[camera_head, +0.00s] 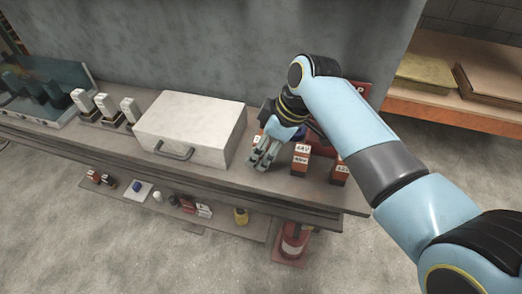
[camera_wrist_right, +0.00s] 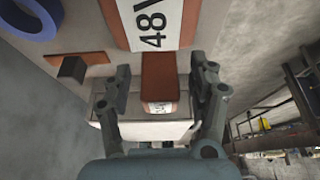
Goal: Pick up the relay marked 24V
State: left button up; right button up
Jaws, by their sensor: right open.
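My right gripper (camera_head: 263,157) is open over the workbench, just left of a red relay marked 48V (camera_head: 301,158). In the right wrist view, the 48V relay (camera_wrist_right: 156,24) is large at the top, beyond my open right gripper (camera_wrist_right: 161,80). A smaller orange-red block with a white label (camera_wrist_right: 160,78) shows between the fingers; its marking is too small to read, and I cannot tell whether the fingers touch it. Another red relay (camera_head: 340,171) stands to the right, its label hard to read. No 24V marking is legible. My left gripper is not in view.
A white case (camera_head: 192,125) with a handle stands left of the gripper on the workbench (camera_head: 222,173). Several white-topped devices (camera_head: 105,108) stand farther left. A blue ring (camera_wrist_right: 30,18) shows in the wrist view. A lower shelf (camera_head: 222,222) holds small items.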

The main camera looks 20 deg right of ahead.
jog(key=shift+c, duration=0.2)
jog(key=c, duration=1.1)
grip_shut()
jog(key=shift+r, duration=0.15)
